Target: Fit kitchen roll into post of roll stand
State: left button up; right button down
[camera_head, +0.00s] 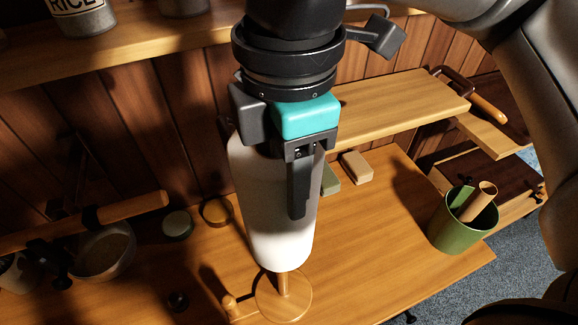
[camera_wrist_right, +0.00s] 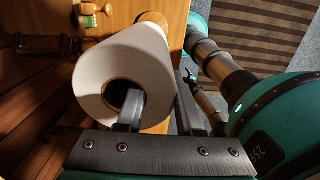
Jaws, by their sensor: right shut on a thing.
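The white kitchen roll (camera_head: 268,205) hangs nearly upright in my right gripper (camera_head: 296,190). In the wrist view one finger is inside the core of the roll (camera_wrist_right: 98,72) and the other lies along its outer side, so the right gripper (camera_wrist_right: 158,105) is shut on the roll's wall. The roll stand (camera_head: 283,298) has a round wooden base under the roll. A short length of its post shows between base and roll; its upper part is hidden, and I cannot tell whether it is inside the core. My left gripper is not in view.
A green pot (camera_head: 462,222) with a wooden tube stands at the right of the wooden worktop (camera_head: 365,255). A raised shelf (camera_head: 400,105) and small blocks (camera_head: 357,167) lie behind. A bowl (camera_head: 103,252) and jars are at left. A jar shelf (camera_head: 150,50) runs along the paneled wall.

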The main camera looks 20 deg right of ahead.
jog(key=shift+f+p, duration=0.3)
jog(key=shift+f, duration=0.35)
dwell(0.5)
jog(key=shift+p, duration=0.45)
dwell(0.6)
jog(key=shift+p, duration=0.45)
jog(key=shift+p, duration=0.4)
jog(key=shift+f, duration=0.15)
dwell(0.5)
